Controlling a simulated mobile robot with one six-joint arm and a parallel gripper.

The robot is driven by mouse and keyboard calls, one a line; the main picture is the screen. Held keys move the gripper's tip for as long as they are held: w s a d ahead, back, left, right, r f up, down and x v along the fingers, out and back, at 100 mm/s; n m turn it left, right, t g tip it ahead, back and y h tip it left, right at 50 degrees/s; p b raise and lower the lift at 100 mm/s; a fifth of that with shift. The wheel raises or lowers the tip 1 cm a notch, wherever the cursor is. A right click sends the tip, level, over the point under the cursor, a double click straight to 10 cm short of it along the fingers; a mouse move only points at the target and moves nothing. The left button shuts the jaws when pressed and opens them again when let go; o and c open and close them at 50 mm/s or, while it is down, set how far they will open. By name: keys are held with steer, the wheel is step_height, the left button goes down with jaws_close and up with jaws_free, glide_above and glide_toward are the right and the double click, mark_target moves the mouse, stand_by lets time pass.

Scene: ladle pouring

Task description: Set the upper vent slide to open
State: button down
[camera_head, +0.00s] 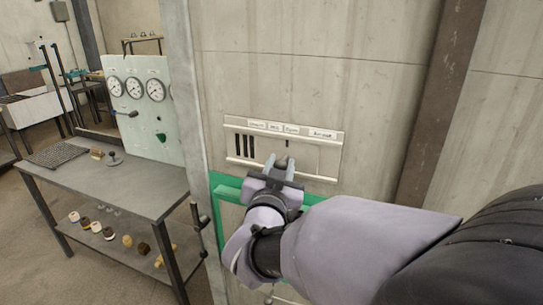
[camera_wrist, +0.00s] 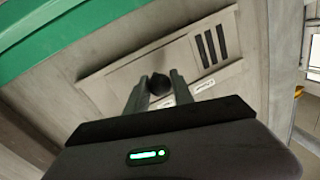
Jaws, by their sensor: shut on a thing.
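The upper vent slide panel (camera_head: 315,158) is a pale plate on the concrete wall, with a row of small labels (camera_head: 291,130) along its top. Dark vertical vent slots (camera_head: 245,147) show at its left; they also show in the wrist view (camera_wrist: 211,46). My gripper (camera_head: 281,164) is at the middle of the panel. In the wrist view, my gripper (camera_wrist: 160,82) is shut on a dark round knob (camera_wrist: 159,84) at the panel. The label text is too small to read surely.
A green frame (camera_head: 228,188) runs just below the panel, close to my wrist. A grey metal post (camera_head: 185,100) stands to the left, beside a table (camera_head: 125,190) and a gauge board (camera_head: 145,115). A brown steel column (camera_head: 437,100) stands to the right.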

steer(key=shift+s+d+f, duration=0.1)
steer(key=shift+s+d, duration=0.1)
steer(key=shift+d, duration=0.3)
steer(key=shift+a, duration=0.1)
steer(key=c, duration=1.5)
jaws_free()
steer(key=o, duration=0.4)
steer(key=shift+s+d, duration=0.1)
steer(key=shift+d, duration=0.15)
steer(key=shift+a, duration=0.1)
